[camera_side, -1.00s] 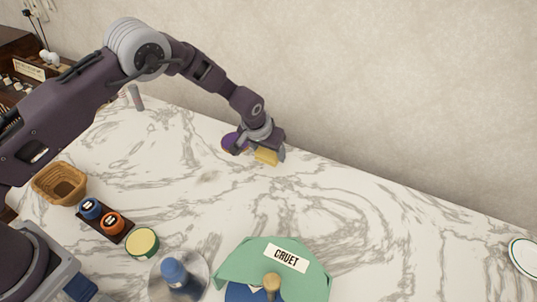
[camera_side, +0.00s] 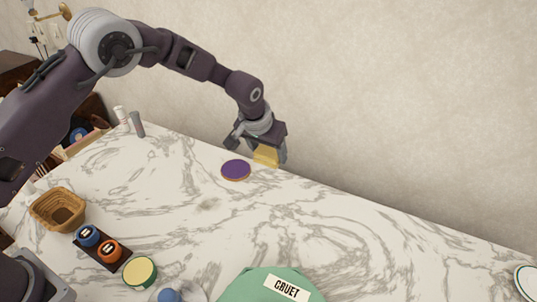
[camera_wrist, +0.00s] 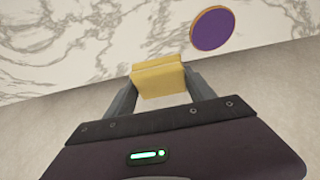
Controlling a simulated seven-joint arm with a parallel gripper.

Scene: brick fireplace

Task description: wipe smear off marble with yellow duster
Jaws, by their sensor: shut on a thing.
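My gripper (camera_side: 262,150) is shut on the yellow duster (camera_side: 266,156), near the marble's back edge by the wall. The wrist view also shows the duster (camera_wrist: 158,77) between both fingers. It appears to be off the marble, but the exact gap cannot be told. The white, grey-veined marble (camera_side: 320,215) has a faint brownish-grey patch (camera_side: 208,204) on its left part, in front of and left of my gripper. This patch looks like the smear, though it is hard to separate from the veining.
A purple disc (camera_side: 236,170) lies just left of the duster. The marble's middle and right are mostly clear.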

